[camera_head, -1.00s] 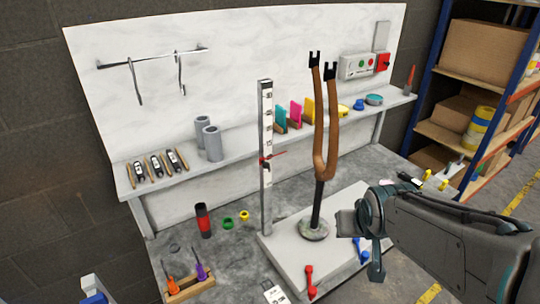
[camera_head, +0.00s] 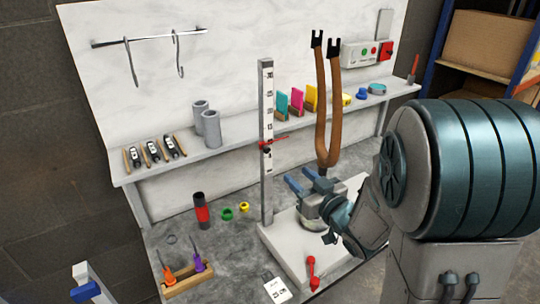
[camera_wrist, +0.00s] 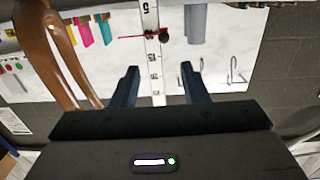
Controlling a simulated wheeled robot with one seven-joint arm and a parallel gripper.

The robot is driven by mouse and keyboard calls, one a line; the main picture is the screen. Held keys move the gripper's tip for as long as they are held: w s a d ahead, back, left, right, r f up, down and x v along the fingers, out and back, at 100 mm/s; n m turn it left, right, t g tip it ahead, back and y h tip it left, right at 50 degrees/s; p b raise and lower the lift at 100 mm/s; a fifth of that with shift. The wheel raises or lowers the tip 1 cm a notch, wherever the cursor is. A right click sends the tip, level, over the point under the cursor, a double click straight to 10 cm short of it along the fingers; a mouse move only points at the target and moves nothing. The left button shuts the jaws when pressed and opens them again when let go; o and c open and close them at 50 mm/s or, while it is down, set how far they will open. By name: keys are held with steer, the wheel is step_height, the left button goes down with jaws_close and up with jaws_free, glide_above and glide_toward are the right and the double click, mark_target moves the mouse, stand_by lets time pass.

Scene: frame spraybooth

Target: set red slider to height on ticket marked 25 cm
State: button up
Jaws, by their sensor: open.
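The red slider (camera_head: 264,147) sits on the upright white scale post (camera_head: 266,200), below mid-height, its thin red pointer reaching right. In the wrist view, which looks upside down, the red slider (camera_wrist: 148,37) lies between the mark 5 and what looks like 15. The white ticket (camera_head: 277,290) lies flat at the front of the bench; its print is too small to read surely. My gripper (camera_head: 301,178) is open and empty, right of the post and lower than the slider. In the wrist view its fingers (camera_wrist: 160,82) frame the post, apart from the slider.
A brown fork (camera_head: 328,110) stands on the white base plate (camera_head: 290,250), close behind my gripper. A red clamp lever (camera_head: 312,272) is at the plate's front. A shelf (camera_head: 235,140) with coloured cards and grey tubes runs behind. Space left of the post is clear at slider height.

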mark_target(268, 149)
steer(key=p+x, duration=0.1)
steer(key=x, duration=0.6)
steer(key=p+x, duration=0.1)
steer(key=x, duration=0.6)
steer(key=shift+s+a+r, duration=0.15)
steer(key=shift+s+a, duration=0.1)
steer(key=shift+a, duration=0.05)
steer(key=shift+r, duration=0.1)
jaws_close()
